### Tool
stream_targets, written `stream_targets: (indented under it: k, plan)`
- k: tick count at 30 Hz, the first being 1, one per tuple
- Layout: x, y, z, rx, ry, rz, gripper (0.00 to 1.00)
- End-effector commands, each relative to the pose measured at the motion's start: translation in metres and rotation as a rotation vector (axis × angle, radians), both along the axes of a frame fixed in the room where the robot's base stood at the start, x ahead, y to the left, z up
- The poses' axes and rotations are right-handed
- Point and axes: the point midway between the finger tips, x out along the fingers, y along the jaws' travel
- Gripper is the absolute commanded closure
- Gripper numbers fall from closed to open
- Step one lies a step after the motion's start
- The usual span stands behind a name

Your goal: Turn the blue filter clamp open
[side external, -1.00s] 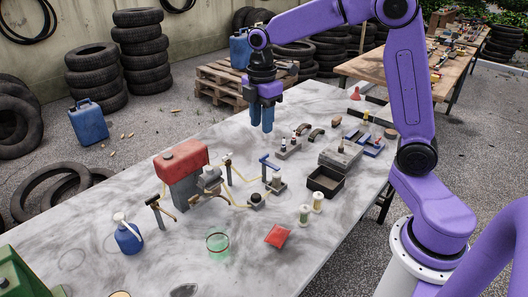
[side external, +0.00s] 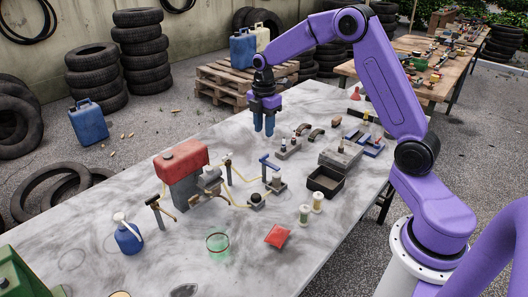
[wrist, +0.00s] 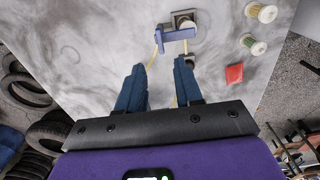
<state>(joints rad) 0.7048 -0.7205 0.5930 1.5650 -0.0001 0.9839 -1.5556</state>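The blue filter clamp (side external: 268,162) is a blue bar handle on a small fitting on the grey table (side external: 330,100). In the wrist view the clamp (wrist: 178,35) lies ahead of my fingertips, as a blue bar with bent ends beside a pale round cap (wrist: 185,20). My gripper (side external: 264,133) hangs above the table behind the clamp in the side view, apart from it. In the wrist view my gripper's two blue fingers (wrist: 160,72) are spread with a clear gap and nothing between them.
A red tank (side external: 181,160) on a grey block, thin yellow hoses and small fittings stand left of the clamp. A dark open tray (side external: 326,182), two spools (side external: 311,208) and a red pouch (side external: 278,236) lie to the right and front. A blue jug (side external: 128,235) stands front left.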

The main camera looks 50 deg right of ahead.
Motion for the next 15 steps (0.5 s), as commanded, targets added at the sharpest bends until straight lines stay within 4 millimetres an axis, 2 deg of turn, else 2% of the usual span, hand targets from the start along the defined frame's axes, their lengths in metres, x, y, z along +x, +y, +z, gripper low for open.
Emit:
stream_targets:
  k: [9, 15]
  plan:
    - [-0.001, 0.000, -0.060, 0.000, 0.004, -0.001, 0.65]
    - [0.000, 0.000, -0.085, 0.000, 0.002, -0.001, 0.65]
